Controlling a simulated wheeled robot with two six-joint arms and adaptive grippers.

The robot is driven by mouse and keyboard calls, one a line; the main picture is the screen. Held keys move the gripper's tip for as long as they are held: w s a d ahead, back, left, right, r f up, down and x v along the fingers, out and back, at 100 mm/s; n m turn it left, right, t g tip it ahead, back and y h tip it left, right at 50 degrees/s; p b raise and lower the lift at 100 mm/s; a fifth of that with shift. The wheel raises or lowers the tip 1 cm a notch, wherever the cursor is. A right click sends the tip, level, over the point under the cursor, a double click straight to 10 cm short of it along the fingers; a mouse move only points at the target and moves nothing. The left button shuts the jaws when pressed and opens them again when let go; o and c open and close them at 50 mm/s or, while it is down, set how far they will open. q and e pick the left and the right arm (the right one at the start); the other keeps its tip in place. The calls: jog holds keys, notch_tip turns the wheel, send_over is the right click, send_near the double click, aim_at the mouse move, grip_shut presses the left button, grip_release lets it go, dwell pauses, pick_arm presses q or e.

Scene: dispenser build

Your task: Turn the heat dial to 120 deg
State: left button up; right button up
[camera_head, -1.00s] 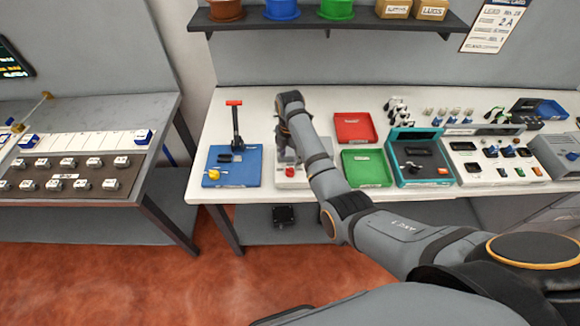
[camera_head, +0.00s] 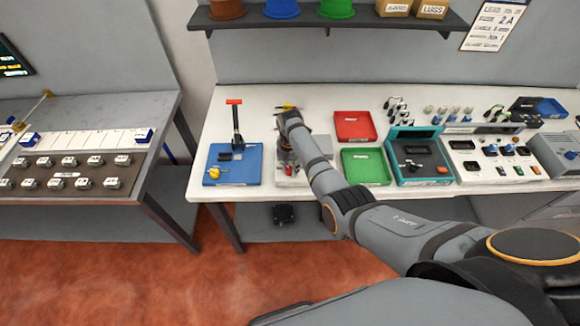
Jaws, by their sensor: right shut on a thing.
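My right arm comes in from the right and reaches over a pale station (camera_head: 292,181) on the white bench. My right gripper (camera_head: 286,162) points down at the station, and its fingers are mostly hidden by the wrist and too small to show clearly. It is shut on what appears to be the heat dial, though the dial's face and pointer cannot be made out. A small red part (camera_head: 290,170) shows at the station's front, close to the gripper. My left gripper is not in view.
A blue board (camera_head: 243,177) with an upright red-topped lever and yellow knob stands left of the station. A red tray (camera_head: 355,116) and green tray (camera_head: 387,178) lie to its right, then a teal-framed unit (camera_head: 398,168). A shelf (camera_head: 345,22) hangs above.

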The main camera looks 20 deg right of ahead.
jog(key=shift+c, duration=1.1)
